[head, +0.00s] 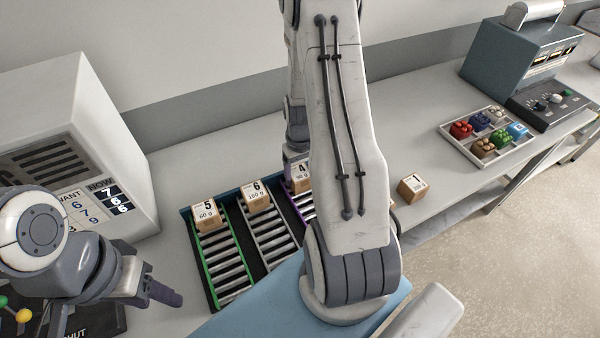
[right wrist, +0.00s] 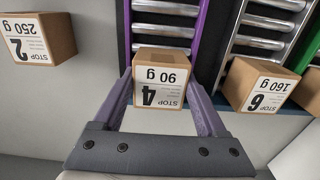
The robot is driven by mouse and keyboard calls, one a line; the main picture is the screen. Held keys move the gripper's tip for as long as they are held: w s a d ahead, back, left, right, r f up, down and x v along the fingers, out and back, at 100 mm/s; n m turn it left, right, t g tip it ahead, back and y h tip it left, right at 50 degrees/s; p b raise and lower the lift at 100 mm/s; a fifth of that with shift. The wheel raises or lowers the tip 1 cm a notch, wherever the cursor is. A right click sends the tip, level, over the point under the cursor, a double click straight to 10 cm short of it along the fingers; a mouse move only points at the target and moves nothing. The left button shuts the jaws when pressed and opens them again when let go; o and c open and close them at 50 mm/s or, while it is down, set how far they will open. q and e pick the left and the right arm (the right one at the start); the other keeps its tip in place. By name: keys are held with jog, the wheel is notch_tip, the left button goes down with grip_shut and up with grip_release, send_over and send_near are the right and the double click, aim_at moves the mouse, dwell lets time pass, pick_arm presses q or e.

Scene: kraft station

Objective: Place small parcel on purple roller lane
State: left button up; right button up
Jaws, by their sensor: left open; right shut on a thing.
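The small cardboard parcel labelled 4, 90 g (right wrist: 160,92) is between the two fingers of my right gripper (right wrist: 163,100), which is shut on it. It is at the end of the purple roller lane (right wrist: 200,35); I cannot tell whether it rests on the rollers. In the head view the parcel (head: 300,174) shows beside my right arm, with the right gripper (head: 291,160) behind it. My arm hides much of the purple lane (head: 300,212). My left gripper (head: 115,303) is open and empty at the lower left, away from the lanes.
Parcel 5 (head: 207,213) sits on the green lane (head: 228,295); parcel 6 (head: 256,196) sits at the adjacent grey lane's end. Parcel 2 (right wrist: 38,40) is apart from the purple lane. Another parcel (head: 412,188) stands near the table edge. A white tray (head: 490,150) holds coloured items.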

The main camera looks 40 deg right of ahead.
aim_at(300, 173)
jog(key=shift+f, duration=0.2)
jog(key=o, duration=1.5)
jog(key=shift+r, duration=0.1)
jog(key=shift+r, duration=0.3)
notch_tip(300, 173, up, 12)
jog(key=shift+f+b, duration=0.1)
jog(key=shift+b, duration=0.85)
